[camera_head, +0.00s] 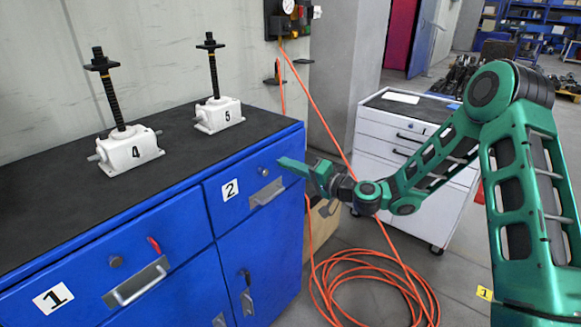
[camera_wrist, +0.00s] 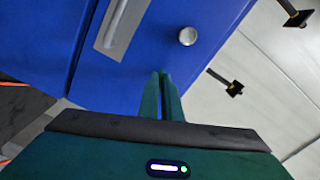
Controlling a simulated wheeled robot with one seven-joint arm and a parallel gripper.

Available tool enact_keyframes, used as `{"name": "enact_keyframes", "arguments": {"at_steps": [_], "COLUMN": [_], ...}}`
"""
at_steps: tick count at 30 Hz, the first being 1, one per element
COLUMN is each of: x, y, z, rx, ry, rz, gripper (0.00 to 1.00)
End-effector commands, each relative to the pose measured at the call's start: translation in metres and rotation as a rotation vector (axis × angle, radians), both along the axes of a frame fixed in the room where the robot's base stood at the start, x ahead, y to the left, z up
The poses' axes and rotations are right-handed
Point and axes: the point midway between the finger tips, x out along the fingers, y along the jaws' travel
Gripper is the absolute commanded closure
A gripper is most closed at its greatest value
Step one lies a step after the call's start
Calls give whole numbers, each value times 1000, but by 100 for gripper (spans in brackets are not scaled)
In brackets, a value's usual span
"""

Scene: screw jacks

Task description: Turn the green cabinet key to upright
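I cannot make out a green key in either view. A round metal lock (camera_head: 264,171) sits on the blue drawer front marked 2 (camera_head: 231,189), with no key seen in it. A similar round metal piece shows in the wrist view (camera_wrist: 187,36), beyond my fingertips. A red key (camera_head: 153,244) sticks out of the drawer front marked 1.
Drawer handles (camera_head: 267,191) (camera_head: 137,283) stick out from the blue cabinet. Two screw jacks, 4 (camera_head: 130,150) and 5 (camera_head: 219,115), stand on its dark top. An orange hose (camera_head: 375,285) coils on the floor. A white drawer cart (camera_head: 405,135) stands behind my arm.

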Motion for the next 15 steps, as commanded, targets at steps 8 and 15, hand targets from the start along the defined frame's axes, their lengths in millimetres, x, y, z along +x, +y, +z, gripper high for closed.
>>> {"name": "enact_keyframes", "arguments": {"at_steps": [8, 15], "x": [-1, -1], "y": [-1, -1], "z": [-5, -6], "rx": [-168, -310], "ry": [-199, -379], "rz": [2, 3], "gripper": [100, 100]}}
